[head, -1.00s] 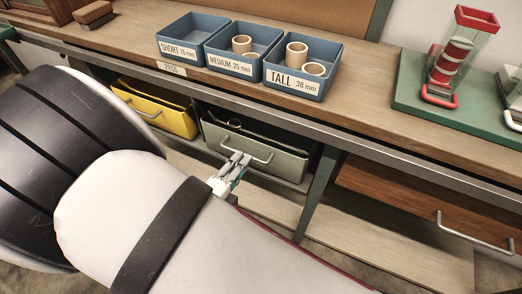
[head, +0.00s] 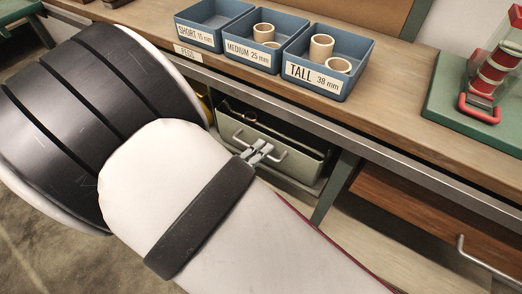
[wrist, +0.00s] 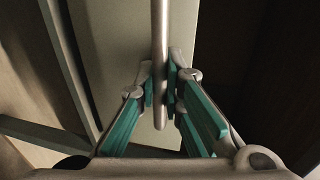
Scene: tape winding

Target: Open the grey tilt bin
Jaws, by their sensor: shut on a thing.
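The grey tilt bin (head: 284,155) hangs under the workbench, its top leaning out from the bench so that part of its dark inside shows above the front. Its metal bar handle (head: 279,159) runs across the front. My gripper (head: 258,152) is shut on this handle. In the wrist view the bar handle (wrist: 160,50) runs between the two teal-padded fingers of my gripper (wrist: 161,92), with the pale bin front (wrist: 110,45) behind it. My arm covers the lower left of the head view.
Blue trays marked short (head: 197,38), medium (head: 250,55) and tall (head: 318,83) stand on the bench above. A wooden drawer (head: 425,215) is at right. A green board (head: 450,110) holds a red-ended stand. A sliver of the yellow bin (head: 207,108) shows beside my arm.

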